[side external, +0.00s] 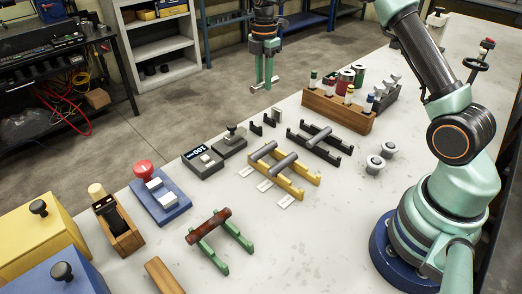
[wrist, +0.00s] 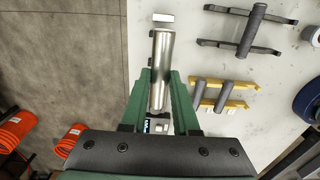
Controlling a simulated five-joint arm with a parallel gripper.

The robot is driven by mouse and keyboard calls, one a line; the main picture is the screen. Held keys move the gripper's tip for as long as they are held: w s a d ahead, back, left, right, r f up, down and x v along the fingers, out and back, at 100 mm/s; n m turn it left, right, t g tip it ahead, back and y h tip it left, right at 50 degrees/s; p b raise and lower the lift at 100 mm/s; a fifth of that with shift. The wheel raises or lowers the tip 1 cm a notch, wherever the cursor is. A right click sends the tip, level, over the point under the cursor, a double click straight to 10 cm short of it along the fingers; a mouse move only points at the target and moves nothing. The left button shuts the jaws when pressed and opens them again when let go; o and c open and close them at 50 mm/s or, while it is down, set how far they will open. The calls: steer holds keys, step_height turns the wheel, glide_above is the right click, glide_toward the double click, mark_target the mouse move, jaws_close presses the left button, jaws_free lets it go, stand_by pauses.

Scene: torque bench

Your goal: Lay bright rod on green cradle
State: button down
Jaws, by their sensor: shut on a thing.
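My gripper (side external: 265,82) is high at the back of the bench, near its far edge, and is shut on the bright rod (side external: 254,87). In the wrist view the rod is shiny silver (wrist: 162,52) and sits between the green fingers (wrist: 161,78), with a pale squared end beyond them. The green cradle (side external: 239,234) stands at the front of the bench, far from my gripper. A rusty brown rod (side external: 208,226) lies across its left part. The right part of the green cradle shows bare. The green cradle is not seen in the wrist view.
A yellow cradle (side external: 299,193) with two grey rods and a black cradle (side external: 330,157) with one grey rod stand mid-bench. A wooden rack (side external: 337,110) of capped items is at the back. A scale (side external: 203,162) and blue block (side external: 160,201) stand left.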

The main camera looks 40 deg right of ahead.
step_height(320, 180, up, 2)
steer(key=shift+r, duration=0.1)
steer(key=s+a, duration=0.5)
steer(key=a, duration=0.7)
steer(key=s+a, duration=0.4)
steer(key=a, duration=0.8)
steer(key=s+a, duration=0.6)
steer(key=s, duration=0.3)
steer(key=s+a, duration=0.6)
steer(key=s, duration=0.3)
steer(key=f, duration=0.3)
steer(key=w+f, duration=0.1)
steer(key=f, duration=0.1)
steer(key=shift+d+f, duration=0.2)
steer(key=shift+f, duration=0.05)
steer(key=shift+f, duration=2.9)
